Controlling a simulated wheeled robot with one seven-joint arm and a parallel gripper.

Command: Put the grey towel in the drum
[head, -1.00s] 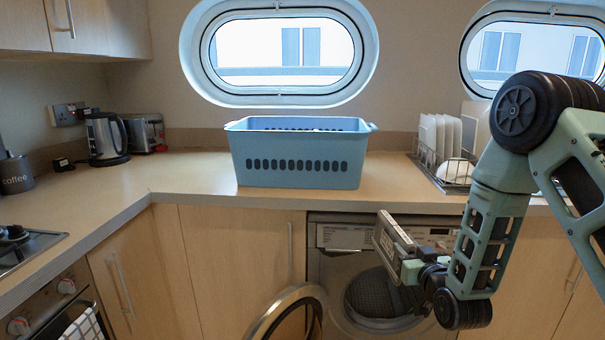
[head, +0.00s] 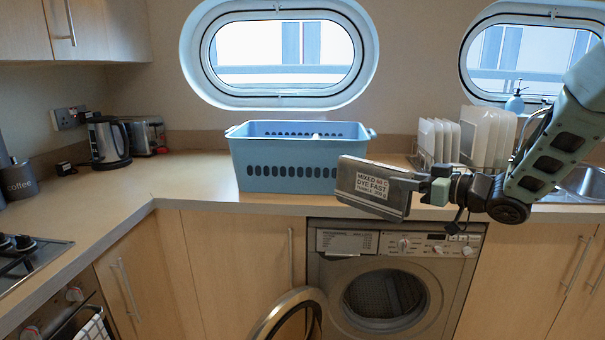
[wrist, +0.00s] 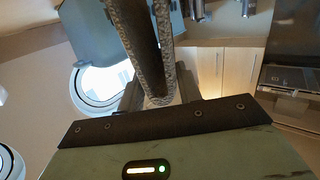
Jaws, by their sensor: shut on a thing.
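The grey towel (head: 378,187) is a flat folded slab with a white printed label, in the head view. My gripper (head: 428,190) is shut on its right end and holds it up in the air. It appears above the washing machine's front, overlapping the counter edge in the picture. In the wrist view the towel (wrist: 145,50) is a fuzzy grey strip running up from between the fingers (wrist: 160,98). The drum (head: 385,297) is the round opening of the washing machine, below the towel. Its inside is in view and looks empty. The round door (head: 288,316) stands open to the left.
A blue basket (head: 300,178) stands on the counter behind and left of the towel, with something pale inside. A dish rack with white plates (head: 487,135) is at the right. A kettle (head: 107,140) is at the far left.

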